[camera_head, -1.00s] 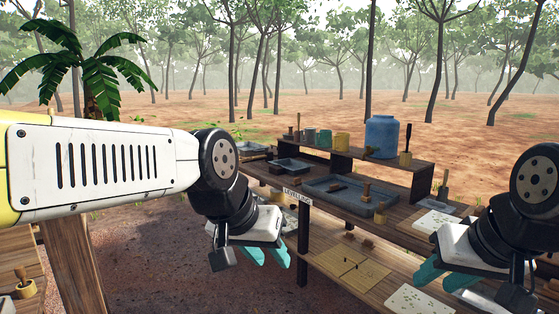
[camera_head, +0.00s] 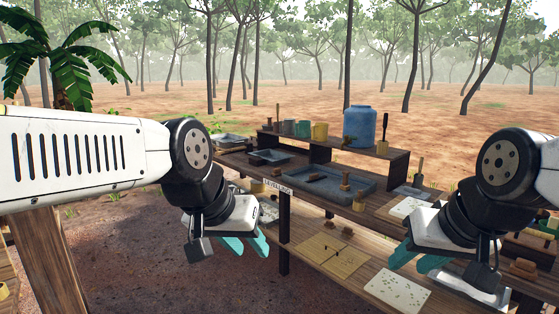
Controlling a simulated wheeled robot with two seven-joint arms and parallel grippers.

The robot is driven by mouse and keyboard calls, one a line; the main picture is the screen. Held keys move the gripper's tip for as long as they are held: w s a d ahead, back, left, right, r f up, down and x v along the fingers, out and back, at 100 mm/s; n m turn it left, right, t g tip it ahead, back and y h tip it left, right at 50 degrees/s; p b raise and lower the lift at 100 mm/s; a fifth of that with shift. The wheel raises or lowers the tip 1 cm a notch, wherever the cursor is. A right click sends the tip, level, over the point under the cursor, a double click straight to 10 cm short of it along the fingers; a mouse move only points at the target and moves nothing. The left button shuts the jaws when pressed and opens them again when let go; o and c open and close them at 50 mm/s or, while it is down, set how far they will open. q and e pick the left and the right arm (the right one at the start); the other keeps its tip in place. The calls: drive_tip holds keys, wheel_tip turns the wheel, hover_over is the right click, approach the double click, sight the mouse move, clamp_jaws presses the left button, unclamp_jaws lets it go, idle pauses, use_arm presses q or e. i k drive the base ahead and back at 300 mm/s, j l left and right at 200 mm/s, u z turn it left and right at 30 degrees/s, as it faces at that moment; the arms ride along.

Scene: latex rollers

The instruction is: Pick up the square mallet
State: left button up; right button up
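I cannot tell for certain which object is the square mallet. A small upright wooden tool (camera_head: 346,182) stands in the grey tray (camera_head: 378,184) on the bench, and another short wooden piece (camera_head: 359,204) is at the tray's front edge. Either is too small to identify surely. My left gripper (camera_head: 246,246) has its teal fingers apart, empty, in front of the bench's left end. My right gripper (camera_head: 417,259) has its teal fingers apart, empty, over the bench's right part. Both are well apart from these tools.
A blue barrel (camera_head: 360,127) and cups (camera_head: 320,132) stand on the raised back shelf (camera_head: 395,158). A trowel-like tool (camera_head: 419,172) stands at the bench's right. Boards (camera_head: 332,252) lie on the lower shelf. Bare ground lies left of the bench.

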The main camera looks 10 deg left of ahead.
sight(248, 148)
drive_tip(key=i+j+u, duration=0.45)
drive_tip(key=i+u, duration=0.65)
drive_tip(key=i, duration=2.25)
drive_tip(key=i+j+z, duration=0.1)
drive_tip(key=i, duration=0.95)
drive_tip(key=i+j+z, duration=0.15)
drive_tip(key=i+z, duration=0.25)
drive_tip(key=i, duration=0.2)
drive_tip(key=i+j+z, duration=0.35)
drive_tip(key=i, duration=0.2)
drive_tip(key=i+j+z, duration=0.4)
drive_tip(key=i+j, duration=0.05)
drive_tip(key=i, duration=0.05)
